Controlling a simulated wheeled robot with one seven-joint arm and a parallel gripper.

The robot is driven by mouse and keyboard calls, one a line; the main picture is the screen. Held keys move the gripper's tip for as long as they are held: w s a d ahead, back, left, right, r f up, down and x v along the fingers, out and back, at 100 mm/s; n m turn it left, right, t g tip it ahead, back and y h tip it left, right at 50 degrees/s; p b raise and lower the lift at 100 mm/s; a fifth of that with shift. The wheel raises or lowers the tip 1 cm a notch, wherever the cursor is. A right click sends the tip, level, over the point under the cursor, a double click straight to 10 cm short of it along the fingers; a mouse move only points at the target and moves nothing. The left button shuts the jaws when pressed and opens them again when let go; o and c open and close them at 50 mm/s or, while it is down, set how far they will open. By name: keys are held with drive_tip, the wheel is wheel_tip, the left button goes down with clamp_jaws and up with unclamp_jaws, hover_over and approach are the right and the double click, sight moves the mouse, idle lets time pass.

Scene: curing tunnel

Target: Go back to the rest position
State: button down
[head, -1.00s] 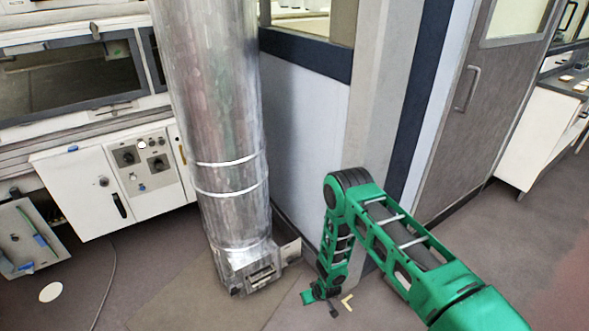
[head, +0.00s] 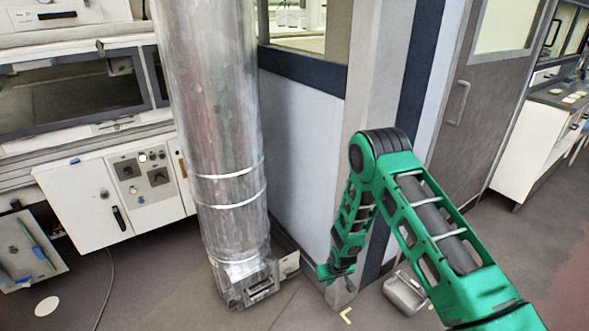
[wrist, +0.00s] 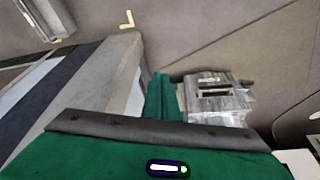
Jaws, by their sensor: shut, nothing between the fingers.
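My green arm comes in from the lower right of the head view and bends down at a dark elbow joint. My gripper (head: 348,284) hangs at its lower end, in front of the foot of the grey pillar (head: 366,125). It is small there and partly dark. In the wrist view my gripper (wrist: 160,88) shows as green fingers close together, with nothing between them. The silver duct's boxy foot (wrist: 215,98) appears just right of the fingers, and the floor lies beyond.
The tall silver duct (head: 215,130) stands left of my arm, with its foot on the floor. A metal box (head: 404,294) lies on the floor right of my gripper. A yellow corner mark (head: 346,315) is nearby. White cabinets (head: 140,190) line the left. A brown door (head: 475,115) is at right.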

drive_tip(key=d+r+m+h, duration=0.1)
drive_tip(key=d+r, duration=0.5)
drive_tip(key=r, duration=0.3)
drive_tip(key=d+r+m, duration=0.1)
drive_tip(key=d+r, duration=0.4)
drive_tip(key=r, duration=0.4)
drive_tip(key=s+d+r+m, duration=0.1)
drive_tip(key=s+d+r, duration=0.15)
drive_tip(key=r, duration=0.25)
drive_tip(key=s+d+r+g+h, duration=0.1)
drive_tip(key=s+d+r, duration=0.1)
drive_tip(key=d+r, duration=0.25)
drive_tip(key=s+d+r+m, duration=0.1)
drive_tip(key=s+d+r, duration=0.15)
drive_tip(key=r, duration=0.35)
drive_tip(key=s+d+r+m+g, duration=0.1)
drive_tip(key=s+d+r, duration=0.2)
drive_tip(key=s+r, duration=0.35)
drive_tip(key=s+d+r+m, duration=0.2)
drive_tip(key=s+r, duration=0.2)
drive_tip(key=s, duration=0.6)
drive_tip(key=s+d+r+m+g, duration=0.1)
drive_tip(key=s+d+r, duration=0.2)
drive_tip(key=s+r, duration=0.35)
drive_tip(key=s+a+m+y, duration=0.1)
drive_tip(key=s, duration=1)
drive_tip(key=shift+m, duration=0.3)
drive_tip(key=shift+a+g, duration=0.1)
drive_tip(key=shift+g, duration=0.2)
